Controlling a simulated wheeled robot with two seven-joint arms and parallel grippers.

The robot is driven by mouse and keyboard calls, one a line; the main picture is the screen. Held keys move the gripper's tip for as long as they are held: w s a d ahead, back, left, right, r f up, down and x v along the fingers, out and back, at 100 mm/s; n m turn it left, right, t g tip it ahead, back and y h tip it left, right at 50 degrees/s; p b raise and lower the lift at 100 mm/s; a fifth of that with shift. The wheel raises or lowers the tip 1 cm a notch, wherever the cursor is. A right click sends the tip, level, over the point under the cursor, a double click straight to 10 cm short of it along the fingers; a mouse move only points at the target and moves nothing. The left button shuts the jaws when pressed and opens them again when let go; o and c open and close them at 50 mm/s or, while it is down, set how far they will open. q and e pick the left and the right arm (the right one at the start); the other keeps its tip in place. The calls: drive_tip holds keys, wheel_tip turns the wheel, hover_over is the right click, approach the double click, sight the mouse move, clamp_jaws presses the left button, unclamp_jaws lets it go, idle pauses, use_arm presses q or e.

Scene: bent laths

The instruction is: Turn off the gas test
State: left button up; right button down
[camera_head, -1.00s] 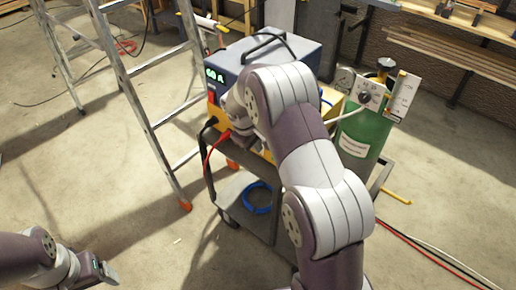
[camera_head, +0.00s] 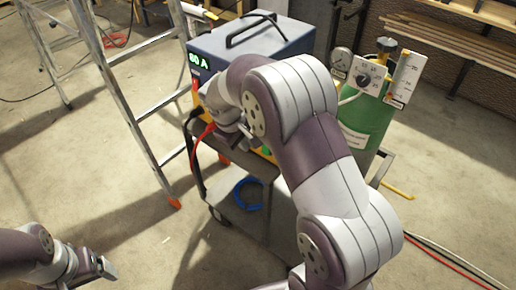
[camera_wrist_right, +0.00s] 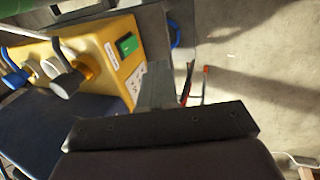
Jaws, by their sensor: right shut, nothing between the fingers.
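The welding machine (camera_head: 285,42) is a blue-grey box with a lit "60 A" display, standing on a cart. In the right wrist view its yellow panel (camera_wrist_right: 88,42) carries a green rocker switch (camera_wrist_right: 127,43) beside white labels. My right gripper (camera_wrist_right: 158,85) is shut and empty, its fingers close to the panel's edge below the switch; I cannot tell whether they touch it. In the head view my right forearm and wrist hide most of the panel and the fingertips. My left gripper (camera_head: 105,268) is low at the bottom left, away from the cart; its jaw opening is unclear.
A green gas cylinder (camera_head: 365,130) with gauges and a flowmeter (camera_head: 404,78) stands right of the machine. A red cable (camera_head: 197,155) hangs at the cart's front. A blue coil (camera_head: 248,194) lies on the lower shelf. A stepladder (camera_head: 125,100) stands left. Front floor is clear.

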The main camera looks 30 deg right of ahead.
drive_tip(key=w+d+f, duration=0.1)
drive_tip(key=d+f, duration=0.1)
drive_tip(key=f, duration=0.1)
drive_tip(key=w+d+f, duration=0.1)
drive_tip(key=d+f, duration=0.1)
drive_tip(key=f, duration=0.2)
drive_tip(key=w+d+f, duration=0.1)
drive_tip(key=d+f, duration=0.2)
drive_tip(key=shift+d+f, duration=0.1)
drive_tip(key=shift+f, duration=0.05)
use_arm(q)
drive_tip(key=shift+w+d+f, duration=0.2)
drive_tip(key=shift+d, duration=0.1)
use_arm(e)
drive_tip(key=shift+w+d+f, duration=0.2)
drive_tip(key=shift+d, duration=0.1)
use_arm(q)
drive_tip(key=shift+r, duration=0.1)
